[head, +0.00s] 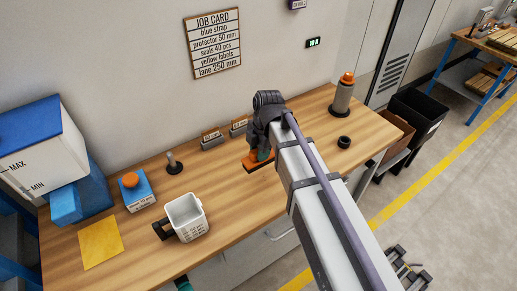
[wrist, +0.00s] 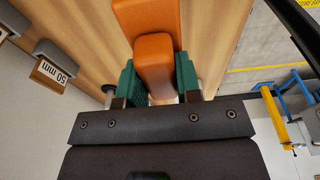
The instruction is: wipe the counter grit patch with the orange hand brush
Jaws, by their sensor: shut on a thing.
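The orange hand brush (head: 262,164) is in my gripper (head: 264,153), above or on the wooden counter (head: 250,202) near its back middle. In the wrist view, the green fingers of my gripper (wrist: 157,80) are closed on both sides of the brush's orange handle (wrist: 155,58). The wider orange part extends beyond it toward the top edge. Whether the bristles touch the counter cannot be told. No grit patch can be made out in either view; my arm hides part of the counter.
Label holders (head: 212,140) line the wall. The front middle looks clear.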

